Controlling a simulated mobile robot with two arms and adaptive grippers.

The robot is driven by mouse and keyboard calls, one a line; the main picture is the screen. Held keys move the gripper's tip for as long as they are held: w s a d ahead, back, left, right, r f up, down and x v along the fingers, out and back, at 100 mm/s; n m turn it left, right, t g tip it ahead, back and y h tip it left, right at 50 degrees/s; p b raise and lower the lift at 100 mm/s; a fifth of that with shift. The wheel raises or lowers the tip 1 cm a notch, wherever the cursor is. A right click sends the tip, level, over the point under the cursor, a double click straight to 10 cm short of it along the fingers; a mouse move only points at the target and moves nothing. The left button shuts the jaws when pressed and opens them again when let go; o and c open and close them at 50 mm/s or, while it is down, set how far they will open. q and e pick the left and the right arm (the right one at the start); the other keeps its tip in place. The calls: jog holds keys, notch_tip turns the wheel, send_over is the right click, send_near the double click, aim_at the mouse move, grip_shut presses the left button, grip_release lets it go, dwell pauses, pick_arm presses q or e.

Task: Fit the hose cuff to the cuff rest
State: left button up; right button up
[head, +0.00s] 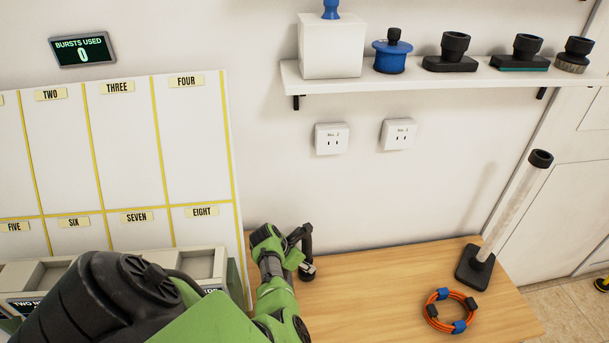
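I cannot make out a hose or a hose cuff in the head view. Nothing there is clearly the cuff rest. A clear upright tube (508,204) with a black top and a square black base stands at the right of the wooden table; I cannot tell what it is. My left gripper (305,260), at the end of a green arm, is over the table's left part, near the wall. Its dark fingers show from the side, and whether they are open or hold anything is unclear. My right gripper is out of view.
A coiled orange cord (450,311) lies on the wooden table (385,290). A wall shelf (420,82) holds a white box (331,50), a blue spool-like part (393,57) and black nozzles (452,55). A numbered panel (130,145) and grey bins (205,265) are left. The table's middle is clear.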

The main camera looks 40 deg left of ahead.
pick_arm(q)
jog(key=o, duration=1.2)
jog(key=shift+c, duration=0.2)
notch_tip(320, 180, up, 10)
